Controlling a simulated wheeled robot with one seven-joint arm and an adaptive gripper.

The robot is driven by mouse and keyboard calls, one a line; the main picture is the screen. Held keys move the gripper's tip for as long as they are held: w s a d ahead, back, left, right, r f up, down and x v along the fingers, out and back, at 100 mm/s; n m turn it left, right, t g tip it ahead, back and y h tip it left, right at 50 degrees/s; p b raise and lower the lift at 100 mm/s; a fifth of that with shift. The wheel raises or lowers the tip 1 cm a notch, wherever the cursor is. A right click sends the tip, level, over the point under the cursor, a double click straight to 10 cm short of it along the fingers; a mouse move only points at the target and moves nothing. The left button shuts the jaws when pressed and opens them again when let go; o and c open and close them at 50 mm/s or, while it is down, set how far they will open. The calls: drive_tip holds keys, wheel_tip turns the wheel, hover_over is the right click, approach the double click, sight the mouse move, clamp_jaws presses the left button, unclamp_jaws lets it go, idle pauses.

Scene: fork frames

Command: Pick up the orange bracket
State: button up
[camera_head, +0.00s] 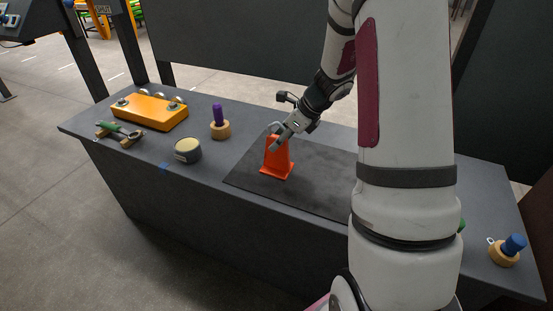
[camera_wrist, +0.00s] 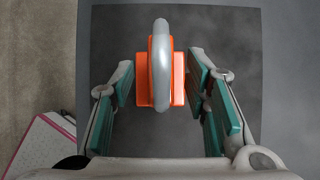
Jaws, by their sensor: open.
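The orange bracket (camera_head: 277,160) stands upright on a dark mat (camera_head: 322,186) on the workbench. A grey curved ring or handle shows at its top. In the wrist view the bracket (camera_wrist: 178,78) lies between the two fingers of my gripper (camera_wrist: 162,88), with the grey loop running over its middle. My gripper (camera_head: 280,138) is at the bracket's top in the head view. Its green-padded fingers are open, with a gap on each side of the bracket.
On the bench's left are an orange box (camera_head: 150,112), a green-handled tool (camera_head: 122,130), a round tin (camera_head: 187,151) and a purple peg in a wooden base (camera_head: 220,128). A blue-topped wooden piece (camera_head: 505,250) sits at the right end. My arm hides part of the bench.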

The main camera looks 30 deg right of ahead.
drive_tip(key=shift+x, duration=1.05)
clamp_jaws()
drive_tip(key=shift+r, duration=0.1)
